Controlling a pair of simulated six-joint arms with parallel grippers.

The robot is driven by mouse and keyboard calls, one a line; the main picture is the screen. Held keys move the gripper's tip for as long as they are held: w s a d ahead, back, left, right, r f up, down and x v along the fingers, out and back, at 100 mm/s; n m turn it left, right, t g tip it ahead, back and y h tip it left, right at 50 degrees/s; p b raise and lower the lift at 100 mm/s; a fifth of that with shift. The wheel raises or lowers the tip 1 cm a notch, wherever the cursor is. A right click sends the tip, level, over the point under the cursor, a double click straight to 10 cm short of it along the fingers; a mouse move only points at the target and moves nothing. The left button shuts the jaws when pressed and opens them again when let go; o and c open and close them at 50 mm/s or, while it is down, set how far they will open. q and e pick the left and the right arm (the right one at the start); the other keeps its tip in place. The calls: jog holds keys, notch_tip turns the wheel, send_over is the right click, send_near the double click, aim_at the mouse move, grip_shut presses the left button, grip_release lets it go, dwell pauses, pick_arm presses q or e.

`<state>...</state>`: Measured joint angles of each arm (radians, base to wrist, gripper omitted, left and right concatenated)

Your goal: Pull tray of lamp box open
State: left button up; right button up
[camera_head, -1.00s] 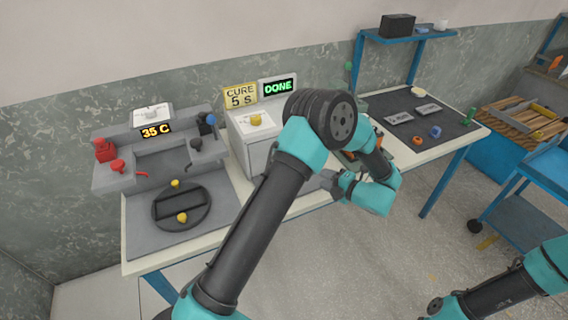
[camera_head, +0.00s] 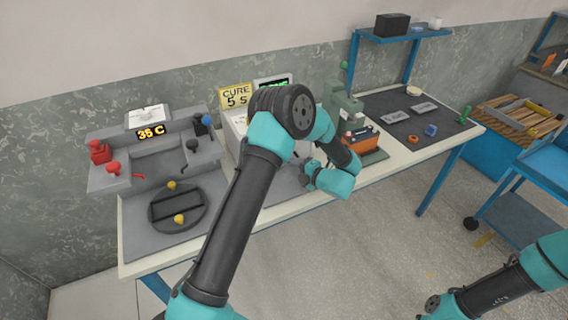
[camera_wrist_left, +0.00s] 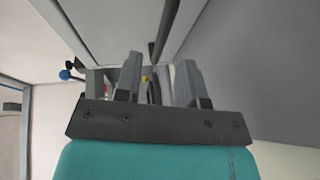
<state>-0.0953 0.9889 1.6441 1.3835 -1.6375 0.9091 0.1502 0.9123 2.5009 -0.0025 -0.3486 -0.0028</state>
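The lamp box (camera_head: 237,122) is a pale box at the back of the bench, largely hidden behind my left arm. A yellow sign reading CURE 5 S (camera_head: 236,96) and a green-lit display (camera_head: 273,81), partly covered, stand on top. I cannot make out its tray in the head view. My left gripper (camera_head: 303,174) is low in front of the box's right side, pointing left. In the left wrist view my left gripper (camera_wrist_left: 160,82) has its fingers apart, with no object clearly held, close to pale and grey surfaces. My right gripper is out of view.
Left of the box is a grey station with a 36 C display (camera_head: 152,132) and a round dark plate (camera_head: 178,209) with yellow knobs. To the right stand a green machine (camera_head: 342,103), an orange block (camera_head: 364,138) and a dark mat (camera_head: 437,112) with small parts.

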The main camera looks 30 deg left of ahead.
pick_arm(q)
jog(key=x, duration=0.6)
jog(key=shift+d, duration=0.1)
grip_shut()
dwell(0.4)
